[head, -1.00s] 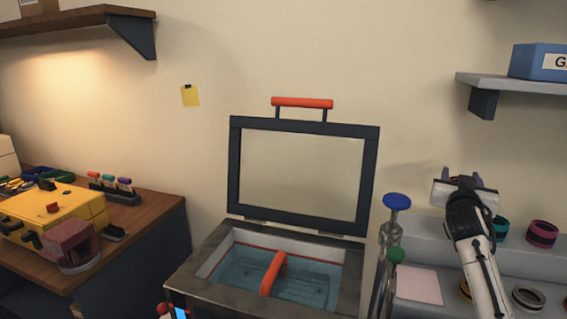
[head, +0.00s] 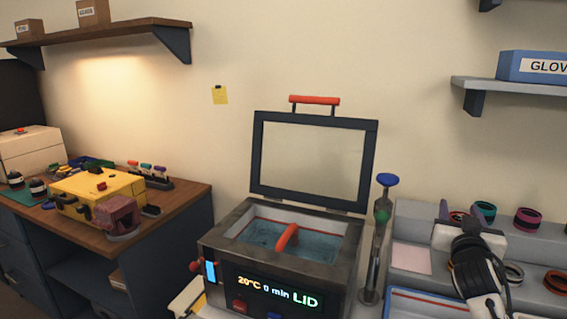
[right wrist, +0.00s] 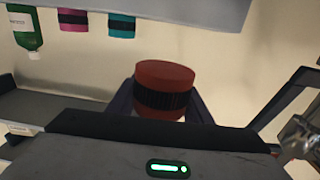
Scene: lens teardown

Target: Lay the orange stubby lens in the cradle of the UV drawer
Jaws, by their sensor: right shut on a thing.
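My right gripper (head: 458,212) is shut on a short red-orange lens (right wrist: 165,85) with a ribbed black band. In the right wrist view the lens sits between the two dark fingers. In the head view only a small reddish part of the lens (head: 457,216) shows between the fingertips, in front of the grey stepped rack at the right. I cannot make out a UV drawer or its cradle in these views. My left gripper is not in view.
A cleaning bath (head: 226,249) with its framed lid (head: 257,155) raised stands in the middle. A stand with a blue top (head: 388,180) rises beside it. The grey rack (head: 415,212) holds several rings. A wooden workbench (head: 190,192) with a yellow case (head: 80,190) is at the left.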

